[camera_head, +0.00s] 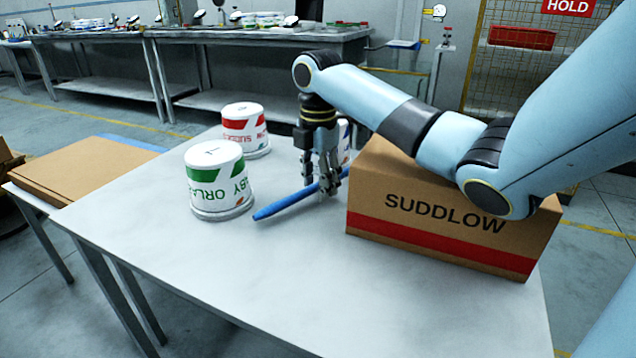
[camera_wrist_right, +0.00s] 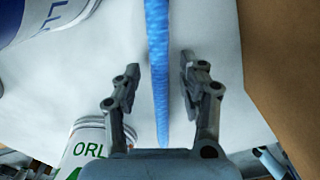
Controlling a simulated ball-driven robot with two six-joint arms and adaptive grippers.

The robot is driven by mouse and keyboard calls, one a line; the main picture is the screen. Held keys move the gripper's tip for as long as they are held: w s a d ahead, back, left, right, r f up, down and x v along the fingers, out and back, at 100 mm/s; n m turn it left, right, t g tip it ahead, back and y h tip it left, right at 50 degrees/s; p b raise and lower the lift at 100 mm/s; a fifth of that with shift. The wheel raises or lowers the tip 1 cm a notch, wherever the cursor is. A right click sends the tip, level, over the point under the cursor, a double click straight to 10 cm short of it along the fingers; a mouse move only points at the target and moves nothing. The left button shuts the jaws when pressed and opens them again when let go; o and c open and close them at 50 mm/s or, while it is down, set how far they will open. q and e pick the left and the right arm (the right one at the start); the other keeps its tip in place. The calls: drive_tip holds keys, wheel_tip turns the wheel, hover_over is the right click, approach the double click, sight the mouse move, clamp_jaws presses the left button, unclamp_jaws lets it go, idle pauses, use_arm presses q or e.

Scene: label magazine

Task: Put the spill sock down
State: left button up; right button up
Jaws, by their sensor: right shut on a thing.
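The spill sock (camera_head: 285,205) is a long, thin blue roll at the middle of the table, slanting up to the right under my right gripper (camera_head: 322,186). My right gripper points down, shut on the sock, with a finger on each side. In the right wrist view the sock (camera_wrist_right: 158,60) runs between the fingertips (camera_wrist_right: 160,78). Its left end looks close to the tabletop; I cannot tell whether it touches. Its far end is partly hidden by the fingers. My left gripper is not in view.
A brown SUDDLOW carton (camera_head: 440,225) stands right of the sock. Left are a green-labelled tub (camera_head: 217,180) and a red-labelled tub (camera_head: 245,128); another tub (camera_head: 344,140) is partly hidden behind the gripper. The front-left of the table (camera_head: 250,275) is clear.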

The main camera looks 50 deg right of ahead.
drive_tip(key=o, duration=1.2)
drive_tip(key=shift+o, duration=0.2)
